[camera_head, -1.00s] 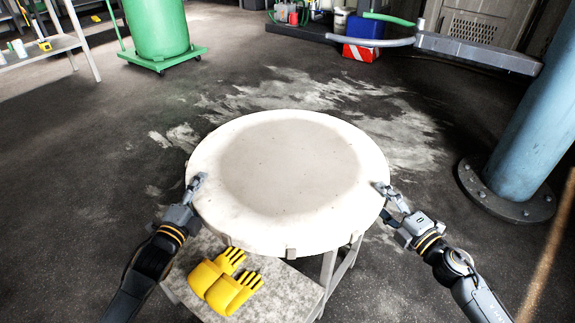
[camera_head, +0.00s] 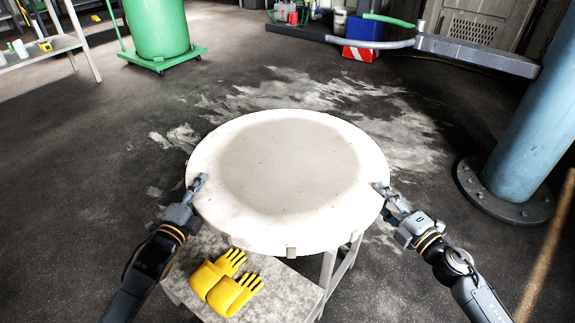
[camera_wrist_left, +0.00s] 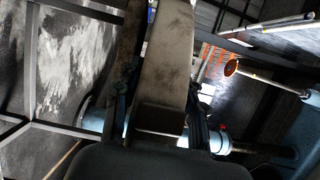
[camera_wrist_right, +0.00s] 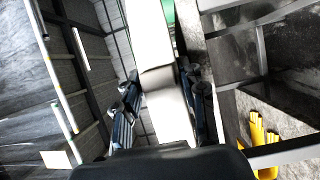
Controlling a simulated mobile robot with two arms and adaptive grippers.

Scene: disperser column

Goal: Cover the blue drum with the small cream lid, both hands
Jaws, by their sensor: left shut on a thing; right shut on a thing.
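The round cream lid (camera_head: 290,225) lies flat on top of a metal stand, with a greyer disc area in its middle. My left gripper (camera_head: 199,185) is shut on the lid's left rim. My right gripper (camera_head: 384,190) is shut on its right rim. In the left wrist view the lid's rim (camera_wrist_left: 165,65) runs between the two fingers. In the right wrist view the bright rim (camera_wrist_right: 153,60) also sits between the fingers. I cannot make out a blue drum for certain in any view.
Yellow gloves (camera_head: 224,283) lie on the stand's grey lower top (camera_head: 188,288), close to my left arm. A thick blue column (camera_head: 525,135) with a bolted foot stands at the right. A green drum (camera_head: 158,30) on a wheeled base stands back left. Open stained floor (camera_head: 300,85) lies behind the lid.

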